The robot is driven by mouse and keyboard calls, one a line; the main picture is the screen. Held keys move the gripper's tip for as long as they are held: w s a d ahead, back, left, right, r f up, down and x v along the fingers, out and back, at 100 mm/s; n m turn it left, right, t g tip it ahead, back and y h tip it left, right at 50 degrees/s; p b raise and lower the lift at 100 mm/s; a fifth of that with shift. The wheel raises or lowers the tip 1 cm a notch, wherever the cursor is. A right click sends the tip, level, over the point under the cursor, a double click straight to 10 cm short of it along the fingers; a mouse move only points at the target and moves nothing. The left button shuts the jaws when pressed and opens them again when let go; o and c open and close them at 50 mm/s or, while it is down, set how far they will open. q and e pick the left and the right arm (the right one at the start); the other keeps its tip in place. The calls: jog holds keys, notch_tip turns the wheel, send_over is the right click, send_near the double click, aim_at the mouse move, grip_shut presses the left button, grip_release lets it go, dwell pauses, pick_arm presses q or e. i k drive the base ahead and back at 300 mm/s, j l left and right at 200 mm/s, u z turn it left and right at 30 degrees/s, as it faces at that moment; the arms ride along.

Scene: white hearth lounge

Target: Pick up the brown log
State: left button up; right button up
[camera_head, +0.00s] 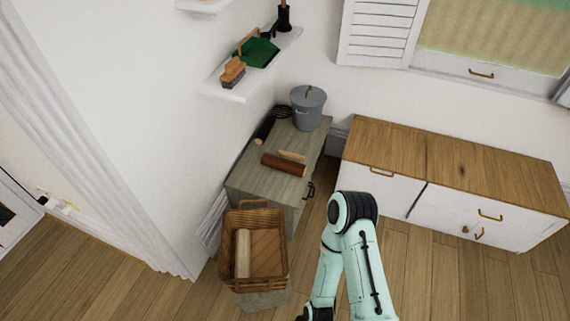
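The brown log (284,164) is reddish-brown with a pale cut end. It lies on its side on the grey cabinet top (250,178), near the front edge. A thin pale stick (292,155) lies just behind it. A bent pale green arm of mine rises from the bottom of the head view, in front and to the right of the cabinet. Neither gripper can be made out; only a dark part of that arm shows at the bottom edge. Nothing is touching the log.
A wicker basket (284,270) with a pale log (243,254) is in front. A wooden-topped sideboard (430,158) is at right. A wall shelf (270,70) hangs above.

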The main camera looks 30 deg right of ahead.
aim_at(281, 164)
jog(key=l+u, duration=0.2)
jog(key=l, duration=0.25)
jog(key=k+l+u, duration=0.15)
jog(key=l, duration=0.25)
jog(key=l+u, duration=0.2)
jog(key=l, duration=0.25)
jog(key=k+l+u, duration=0.2)
jog(key=l, duration=0.15)
jog(key=k+l+u, duration=0.15)
jog(key=l, duration=0.25)
jog(key=k+l+u, duration=0.1)
jog(key=l+u, duration=0.4)
jog(key=l, duration=0.6)
jog(key=i+l+u, duration=0.2)
jog(key=l, duration=0.35)
jog(key=l+u, duration=0.15)
jog(key=l, duration=0.35)
jog(key=i+l, duration=0.1)
jog(key=l, duration=0.2)
jog(key=l+u, duration=0.1)
jog(key=l, duration=0.2)
jog(key=i, duration=0.05)
